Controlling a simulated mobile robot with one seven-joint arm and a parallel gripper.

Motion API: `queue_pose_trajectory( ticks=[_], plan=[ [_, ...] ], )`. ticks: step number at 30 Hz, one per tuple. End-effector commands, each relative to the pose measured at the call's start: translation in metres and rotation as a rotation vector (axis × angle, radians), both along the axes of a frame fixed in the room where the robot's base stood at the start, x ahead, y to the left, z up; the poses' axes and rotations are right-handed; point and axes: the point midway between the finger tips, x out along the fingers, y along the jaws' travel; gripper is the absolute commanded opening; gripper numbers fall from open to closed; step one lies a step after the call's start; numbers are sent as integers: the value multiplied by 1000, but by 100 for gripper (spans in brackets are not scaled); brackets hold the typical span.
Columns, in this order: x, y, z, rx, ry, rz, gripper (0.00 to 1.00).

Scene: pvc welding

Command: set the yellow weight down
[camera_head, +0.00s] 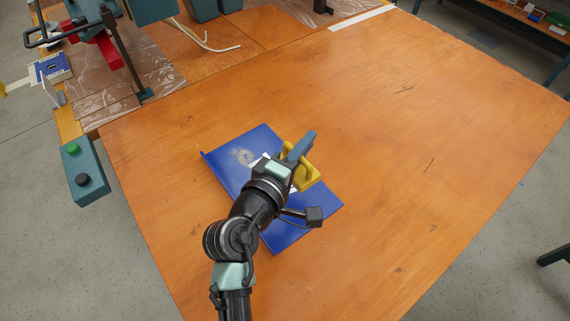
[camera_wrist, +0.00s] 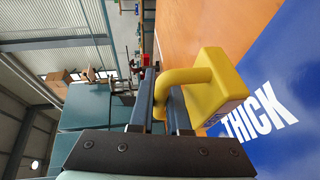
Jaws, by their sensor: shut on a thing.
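The yellow weight (camera_head: 308,178) has a block body and a loop handle. My gripper (camera_head: 302,148) is shut on its handle, over the right part of a blue sheet (camera_head: 292,232) on the wooden table. In the wrist view the handle of the weight (camera_wrist: 226,82) passes between the fingers of my gripper (camera_wrist: 162,98). The block lies close to the blue sheet (camera_wrist: 295,65), beside the white lettering "THICK". I cannot tell whether it touches the sheet. My wrist and arm hide part of the sheet in the head view.
The wooden table (camera_head: 420,150) is clear to the right and behind the sheet. A box with green and black buttons (camera_head: 84,175) is at the table's left edge. Clear plastic film (camera_head: 150,75), a red clamp-like device (camera_head: 98,48) and pale rods (camera_head: 205,42) are at the back left.

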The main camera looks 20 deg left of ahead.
Motion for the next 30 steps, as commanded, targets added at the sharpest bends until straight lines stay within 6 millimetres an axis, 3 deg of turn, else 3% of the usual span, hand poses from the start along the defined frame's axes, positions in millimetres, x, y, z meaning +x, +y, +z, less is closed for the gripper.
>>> queue_pose_trajectory(
  ticks=[6, 11, 18, 30],
  plan=[
    [0, 1, -39, -1, -2, 3, 0],
    [0, 0, -50, 0, -4, 3, 0],
    [0, 0, -81, 0, -3, 3, 0],
    [0, 0, -85, 1, -4, 2, 0]
  ],
)
